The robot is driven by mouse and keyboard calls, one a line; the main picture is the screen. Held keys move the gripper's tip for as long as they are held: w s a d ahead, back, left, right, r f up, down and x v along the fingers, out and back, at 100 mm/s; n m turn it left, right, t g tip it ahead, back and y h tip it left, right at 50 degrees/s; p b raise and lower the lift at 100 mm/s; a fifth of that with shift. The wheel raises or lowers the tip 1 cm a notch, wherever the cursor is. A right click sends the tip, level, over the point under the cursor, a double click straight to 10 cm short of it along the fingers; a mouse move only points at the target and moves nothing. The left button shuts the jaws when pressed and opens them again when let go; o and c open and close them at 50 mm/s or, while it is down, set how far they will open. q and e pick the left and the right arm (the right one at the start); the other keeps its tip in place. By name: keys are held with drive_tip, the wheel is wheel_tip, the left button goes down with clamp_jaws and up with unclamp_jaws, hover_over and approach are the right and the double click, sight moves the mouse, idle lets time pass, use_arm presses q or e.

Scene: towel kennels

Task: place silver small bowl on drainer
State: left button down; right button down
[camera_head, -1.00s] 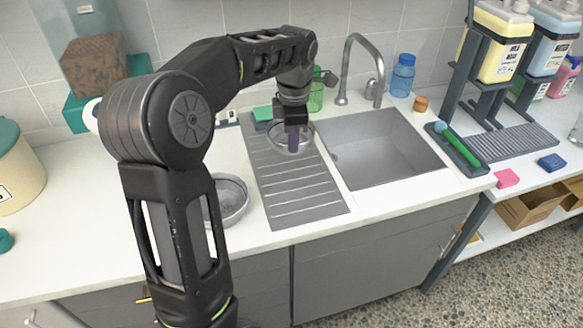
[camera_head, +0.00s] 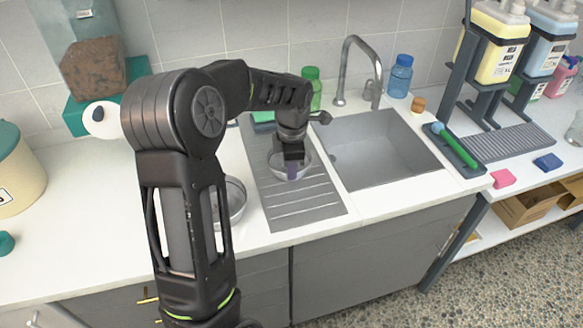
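The small silver bowl (camera_head: 274,168) is in the head view, over the upper part of the ribbed metal drainer (camera_head: 302,205) left of the sink. The bowl looks about level. I cannot tell whether its base touches the drainer. My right gripper is not in view.
A larger metal bowl (camera_head: 236,198) stands on the counter left of the drainer, partly behind my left arm. A green sponge (camera_head: 263,122) lies at the drainer's back end. The sink (camera_head: 380,150) is empty. The drainer's front part is clear.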

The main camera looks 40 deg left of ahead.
use_arm(q)
drive_tip(key=shift+f, duration=0.2)
drive_tip(key=c, duration=1.7)
unclamp_jaws()
drive_tip(key=shift+r, duration=0.1)
drive_tip(key=shift+r, duration=0.1)
drive_tip(key=r, duration=0.4)
drive_tip(key=r+b, duration=0.1)
drive_tip(key=r, duration=0.7)
drive_tip(key=shift+s+d, duration=0.35)
